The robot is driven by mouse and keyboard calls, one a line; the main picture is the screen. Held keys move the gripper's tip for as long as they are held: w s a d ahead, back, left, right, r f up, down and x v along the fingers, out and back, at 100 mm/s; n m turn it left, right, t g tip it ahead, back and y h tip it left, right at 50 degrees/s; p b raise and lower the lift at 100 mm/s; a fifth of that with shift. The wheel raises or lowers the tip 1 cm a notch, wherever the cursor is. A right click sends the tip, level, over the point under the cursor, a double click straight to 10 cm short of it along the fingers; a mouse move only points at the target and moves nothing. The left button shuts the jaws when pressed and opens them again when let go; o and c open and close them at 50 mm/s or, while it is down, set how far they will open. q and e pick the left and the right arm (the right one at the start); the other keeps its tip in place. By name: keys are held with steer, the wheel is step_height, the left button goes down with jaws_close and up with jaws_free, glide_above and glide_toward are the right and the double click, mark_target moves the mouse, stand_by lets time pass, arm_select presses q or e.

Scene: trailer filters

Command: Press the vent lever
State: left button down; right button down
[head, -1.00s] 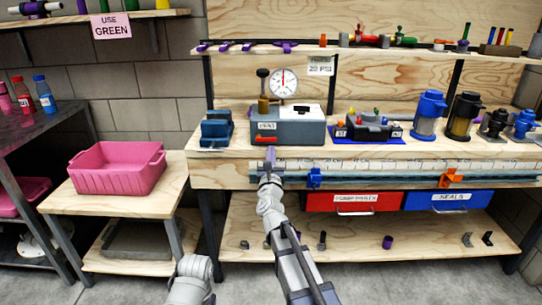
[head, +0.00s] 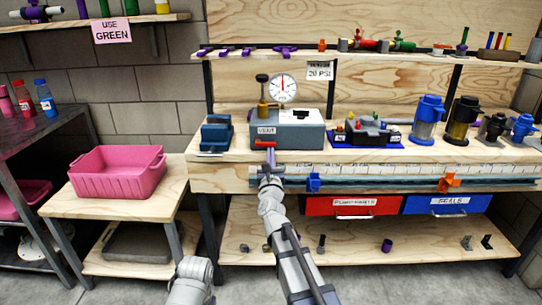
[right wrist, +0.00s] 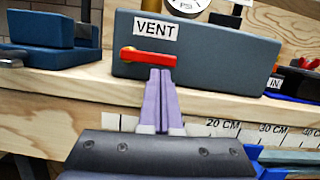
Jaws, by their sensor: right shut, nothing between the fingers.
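The red vent lever (head: 265,144) is on the front of a grey box (head: 301,136) with a "VENT" label. In the right wrist view the lever (right wrist: 140,56) lies roughly level, its round end at the left and its free end at the right. My right gripper (head: 270,153) is shut and empty, in front of the box just below the lever. My left gripper is out of view.
A gauge (head: 283,88) and a brass part rise from the box. A blue block (head: 216,134) stands to its left and a blue tray of parts (head: 366,133) to its right. A ruler rail (head: 400,172) runs along the bench front. A pink bin (head: 118,172) is at the left.

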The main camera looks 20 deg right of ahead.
steer(key=shift+d+r+n, duration=0.1)
steer(key=shift+r+n, duration=0.15)
steer(key=shift+n, duration=0.35)
steer(key=n+p, duration=0.1)
steer(key=n, duration=0.1)
steer(key=r+n+y+p, duration=0.1)
steer(key=n, duration=0.1)
steer(key=r+n+y+p, duration=0.1)
steer(key=shift+s+d+r+n+p, duration=0.1)
steer(key=shift+d+r+n+p, duration=0.1)
steer(key=shift+d+n+p, duration=0.15)
steer(key=n+p, duration=0.1)
steer(key=r+n+y+p, duration=0.1)
steer(key=n, duration=0.1)
steer(key=r+n+p, duration=0.1)
steer(key=n, duration=0.1)
steer(key=shift+a+n+y, duration=0.25)
steer(key=shift+a+y, duration=0.05)
steer(key=n+p, duration=0.2)
steer(key=shift+a+r+n+g+y, duration=0.25)
steer(key=shift+r+n+g+y, duration=0.05)
steer(key=shift+r+g+y, duration=0.1)
steer(key=shift+a+r, duration=0.1)
steer(key=shift+a, duration=0.05)
steer(key=shift+w, duration=0.2)
